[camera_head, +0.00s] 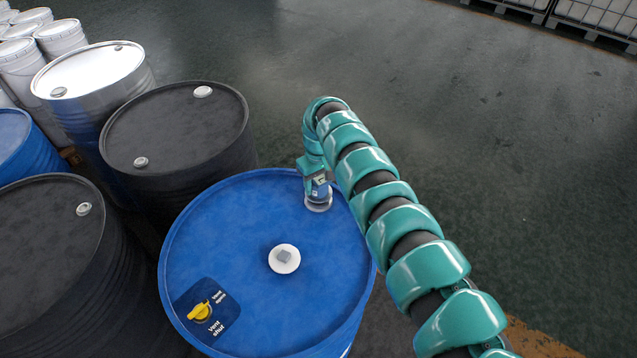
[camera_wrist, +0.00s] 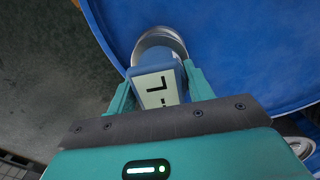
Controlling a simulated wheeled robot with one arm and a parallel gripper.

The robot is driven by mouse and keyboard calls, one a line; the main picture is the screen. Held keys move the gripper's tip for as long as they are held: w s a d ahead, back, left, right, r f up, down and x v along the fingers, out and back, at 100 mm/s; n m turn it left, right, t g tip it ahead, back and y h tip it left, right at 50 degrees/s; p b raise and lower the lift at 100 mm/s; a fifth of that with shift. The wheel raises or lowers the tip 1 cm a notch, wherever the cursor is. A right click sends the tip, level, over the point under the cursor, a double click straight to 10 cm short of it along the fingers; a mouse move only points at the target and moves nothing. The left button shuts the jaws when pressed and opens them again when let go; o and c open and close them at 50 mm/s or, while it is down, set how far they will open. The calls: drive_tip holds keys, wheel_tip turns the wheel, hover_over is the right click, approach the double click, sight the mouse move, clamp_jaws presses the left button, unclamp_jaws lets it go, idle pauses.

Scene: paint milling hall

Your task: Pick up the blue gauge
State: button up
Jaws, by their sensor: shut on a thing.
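The blue gauge (camera_head: 321,192) has a pale display face and a round silver base. It is at the far right part of the blue drum's lid (camera_head: 230,225), near the rim. My gripper (camera_head: 317,180) is shut on it from above. In the wrist view, the two teal fingers of my gripper (camera_wrist: 158,88) press the sides of the gauge (camera_wrist: 157,88). Its silver base points toward the lid. I cannot tell whether the base touches the lid or is just above it. My arm comes in from the lower right.
The blue lid also has a white plug (camera_head: 284,259) and a yellow vent handle (camera_head: 200,311) on a dark label. Black drums (camera_head: 180,125) and a silver-topped drum (camera_head: 90,70) stand close on the left, with white pails (camera_head: 60,37) behind. The floor at right is clear.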

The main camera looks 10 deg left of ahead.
sight(317, 183)
drive_tip(key=shift+r+p, duration=0.45)
drive_tip(key=shift+r, duration=0.5)
drive_tip(key=shift+s+p, duration=0.15)
drive_tip(key=shift+p, duration=0.4)
drive_tip(key=s+r+p, duration=0.1)
drive_tip(key=p, duration=0.3)
drive_tip(key=s+r+p, duration=0.1)
drive_tip(key=p, duration=0.3)
drive_tip(key=shift+r, duration=0.35)
drive_tip(key=s+r+p, duration=0.1)
drive_tip(key=p, duration=0.2)
drive_tip(key=shift+s+f, duration=0.1)
drive_tip(key=shift+f, duration=0.1)
drive_tip(key=s+r, duration=0.6)
drive_tip(key=s, duration=0.4)
drive_tip(key=shift+s, duration=0.25)
